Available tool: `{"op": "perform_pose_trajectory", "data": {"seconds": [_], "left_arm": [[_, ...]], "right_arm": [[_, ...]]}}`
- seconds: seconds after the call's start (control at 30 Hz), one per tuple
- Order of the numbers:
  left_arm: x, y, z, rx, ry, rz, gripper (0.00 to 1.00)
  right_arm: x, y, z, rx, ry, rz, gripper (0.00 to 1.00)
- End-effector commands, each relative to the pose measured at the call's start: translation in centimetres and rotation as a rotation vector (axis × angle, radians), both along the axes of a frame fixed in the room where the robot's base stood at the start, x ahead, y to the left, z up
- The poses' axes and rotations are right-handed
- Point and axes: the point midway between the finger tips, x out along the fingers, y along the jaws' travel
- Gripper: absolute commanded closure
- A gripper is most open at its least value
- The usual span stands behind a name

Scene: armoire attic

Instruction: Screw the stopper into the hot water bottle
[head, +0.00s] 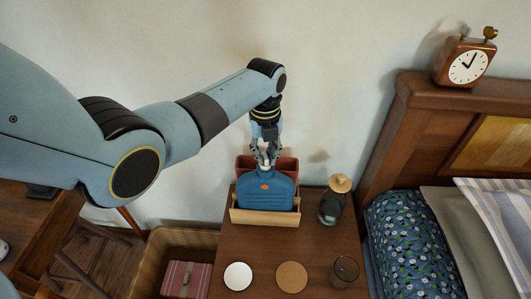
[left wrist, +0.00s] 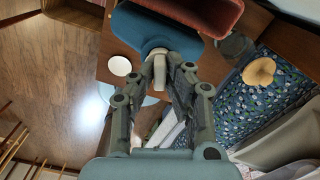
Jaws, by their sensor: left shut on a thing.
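The blue hot water bottle (head: 262,195) stands upright in a light wooden holder (head: 265,217) on the nightstand, with its neck up. My left gripper (head: 265,160) points straight down over the neck. Its fingers are shut on a small pale piece, the stopper, which shows between the fingertips in the left wrist view (left wrist: 160,72). There the stopper is in line with the neck of the blue bottle (left wrist: 140,28) and at its mouth. I cannot tell how deep it sits in the neck. My right gripper is not in view.
A reddish box (head: 288,166) stands close behind the bottle. To the right is a dark jar with a tan top (head: 329,210). A white disc (head: 238,276), a brown coaster (head: 292,277) and a glass (head: 344,270) are in front. The bed is on the right.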

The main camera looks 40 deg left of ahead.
Motion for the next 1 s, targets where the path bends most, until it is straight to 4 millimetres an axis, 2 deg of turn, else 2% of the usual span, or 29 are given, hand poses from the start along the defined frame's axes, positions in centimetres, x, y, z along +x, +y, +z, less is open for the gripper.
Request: {"op": "perform_pose_trajectory", "data": {"seconds": [0.93,0.97,1.0], "left_arm": [[0.00,-0.02,-1.06,0.000,0.000,0.000,1.00],[0.00,-0.02,-1.05,0.000,0.000,0.000,0.92],[0.01,-0.02,-1.04,0.000,0.000,0.000,0.97]], "right_arm": [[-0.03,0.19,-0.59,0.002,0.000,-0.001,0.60],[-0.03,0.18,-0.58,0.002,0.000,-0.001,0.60],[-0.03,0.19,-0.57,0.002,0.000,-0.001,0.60]]}}
